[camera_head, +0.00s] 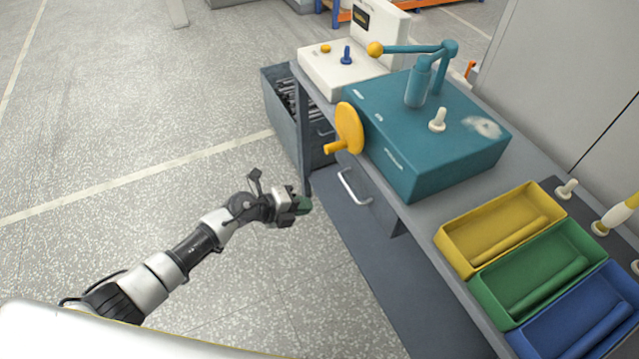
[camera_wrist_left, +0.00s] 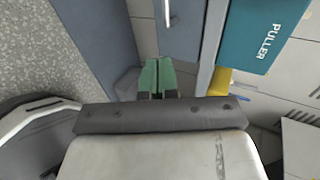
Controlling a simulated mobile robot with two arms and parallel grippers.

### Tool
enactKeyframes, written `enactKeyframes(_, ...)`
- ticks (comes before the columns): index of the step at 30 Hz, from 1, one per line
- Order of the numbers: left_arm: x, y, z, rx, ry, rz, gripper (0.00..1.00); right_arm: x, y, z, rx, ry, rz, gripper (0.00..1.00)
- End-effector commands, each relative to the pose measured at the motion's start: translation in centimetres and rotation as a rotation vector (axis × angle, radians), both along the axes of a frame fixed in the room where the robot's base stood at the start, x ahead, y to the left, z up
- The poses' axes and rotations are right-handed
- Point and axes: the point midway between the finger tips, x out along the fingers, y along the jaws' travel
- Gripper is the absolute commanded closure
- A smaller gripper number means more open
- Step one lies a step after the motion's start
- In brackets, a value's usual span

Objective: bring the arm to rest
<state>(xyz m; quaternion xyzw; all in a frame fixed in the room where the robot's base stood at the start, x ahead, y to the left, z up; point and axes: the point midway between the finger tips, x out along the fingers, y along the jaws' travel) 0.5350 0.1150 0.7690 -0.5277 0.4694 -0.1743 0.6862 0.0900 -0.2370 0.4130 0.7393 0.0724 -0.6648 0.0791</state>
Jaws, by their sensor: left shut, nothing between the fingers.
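My left arm comes in from the lower left in the head view, stretched out over the speckled floor. My left gripper (camera_head: 301,205) hangs over the floor, in front of the workbench and apart from it. In the left wrist view its green fingertips (camera_wrist_left: 157,78) are together with nothing visible between them. My right gripper does not show in either view.
The workbench (camera_head: 412,222) stands to the right, with a drawer handle (camera_head: 354,187) facing my gripper. On it are a teal machine (camera_head: 425,140) with a yellow handwheel (camera_head: 348,128), and yellow (camera_head: 452,250), green (camera_head: 487,292) and blue (camera_head: 528,345) trays. The floor (camera_head: 130,130) at left is clear.

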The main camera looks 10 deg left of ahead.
Motion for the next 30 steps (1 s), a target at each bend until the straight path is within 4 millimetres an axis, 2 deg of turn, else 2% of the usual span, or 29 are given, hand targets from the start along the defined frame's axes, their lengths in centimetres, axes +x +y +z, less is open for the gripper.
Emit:
enactKeyframes(6, -0.2, 0.2, 0.0, -0.004, 0.003, 0.002, 1.00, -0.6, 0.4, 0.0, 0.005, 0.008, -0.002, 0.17)
enactKeyframes(10, -0.6, 0.6, -1.6, -0.075, 0.053, 0.075, 1.00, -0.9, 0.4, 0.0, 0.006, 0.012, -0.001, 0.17)
enactKeyframes(14, -2.0, 2.3, -6.4, -0.250, 0.194, 0.310, 1.00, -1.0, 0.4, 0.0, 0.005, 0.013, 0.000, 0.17)
enactKeyframes(16, -3.8, 4.2, -10.4, -0.347, 0.302, 0.504, 1.00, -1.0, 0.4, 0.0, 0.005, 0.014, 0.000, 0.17)
enactKeyframes(18, -6.4, 6.4, -14.7, -0.419, 0.414, 0.714, 1.00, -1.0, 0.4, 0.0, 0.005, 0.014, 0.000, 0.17)
enactKeyframes(20, -9.0, 8.0, -18.1, -0.456, 0.502, 0.875, 1.00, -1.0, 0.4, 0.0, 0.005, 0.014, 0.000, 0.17)
enactKeyframes(21, -11.0, 8.9, -20.2, -0.473, 0.560, 0.976, 1.00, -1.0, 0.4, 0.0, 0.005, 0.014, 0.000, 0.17)
enactKeyframes(23, -14.3, 10.1, -23.1, -0.484, 0.644, 1.120, 1.00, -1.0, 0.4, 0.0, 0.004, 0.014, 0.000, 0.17)
enactKeyframes(26, -20.5, 11.7, -27.5, -0.483, 0.784, 1.343, 1.00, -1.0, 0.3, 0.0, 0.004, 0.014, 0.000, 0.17)
enactKeyframes(27, -23.2, 12.2, -29.0, -0.477, 0.839, 1.427, 1.00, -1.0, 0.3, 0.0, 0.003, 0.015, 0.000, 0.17)
enactKeyframes(29, -27.3, 12.6, -30.9, -0.461, 0.922, 1.548, 1.00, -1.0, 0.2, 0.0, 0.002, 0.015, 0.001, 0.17)
enactKeyframes(30, -30.0, 12.8, -32.0, -0.448, 0.975, 1.624, 1.00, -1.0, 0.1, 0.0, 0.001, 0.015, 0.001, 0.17)
